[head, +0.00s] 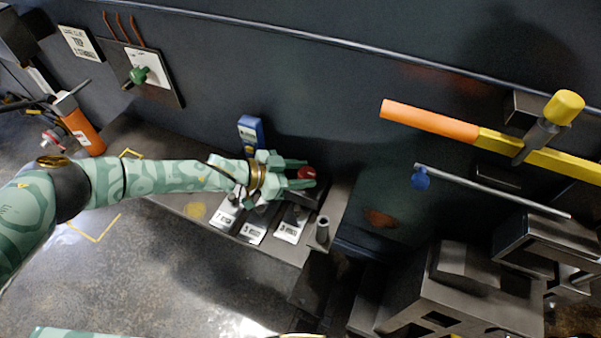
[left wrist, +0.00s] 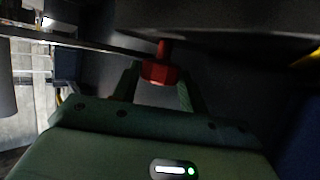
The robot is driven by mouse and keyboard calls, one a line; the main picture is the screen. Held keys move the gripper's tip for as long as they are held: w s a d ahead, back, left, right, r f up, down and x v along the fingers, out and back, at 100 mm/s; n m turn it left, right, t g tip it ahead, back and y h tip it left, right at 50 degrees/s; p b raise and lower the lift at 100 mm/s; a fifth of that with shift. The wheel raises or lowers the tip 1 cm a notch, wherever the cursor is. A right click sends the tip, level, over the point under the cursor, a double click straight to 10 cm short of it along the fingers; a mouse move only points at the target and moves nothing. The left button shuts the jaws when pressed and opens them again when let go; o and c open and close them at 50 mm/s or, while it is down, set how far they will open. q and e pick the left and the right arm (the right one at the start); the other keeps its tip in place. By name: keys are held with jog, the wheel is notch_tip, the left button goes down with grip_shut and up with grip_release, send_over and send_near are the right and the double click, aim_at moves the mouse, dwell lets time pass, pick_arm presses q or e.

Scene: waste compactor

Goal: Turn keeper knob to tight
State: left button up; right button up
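A small red knob (head: 307,173) stands on the dark panel at the back of the bench; I take it as the keeper knob, though no label on it can be read. In the left wrist view the red knob (left wrist: 160,72) sits on a short red stem, between and just ahead of the finger ends. My left gripper (head: 303,174) reaches in from the left with its fingers spread, one on each side of the knob. Gaps seem to show between fingers and knob, so it looks open. The knob's setting cannot be read. My right gripper is not in view.
Labelled plates (head: 254,232) lie in front of the knob, with a short grey post (head: 322,229) to their right. A blue box (head: 251,133) stands behind my wrist. An orange and yellow bar (head: 430,119) and a rod with a blue end (head: 420,180) jut at the right.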

pick_arm(q)
jog(key=shift+o, duration=1.1)
jog(key=p+v, duration=0.2)
jog(key=v, duration=1.4)
jog(key=shift+a+r, duration=0.1)
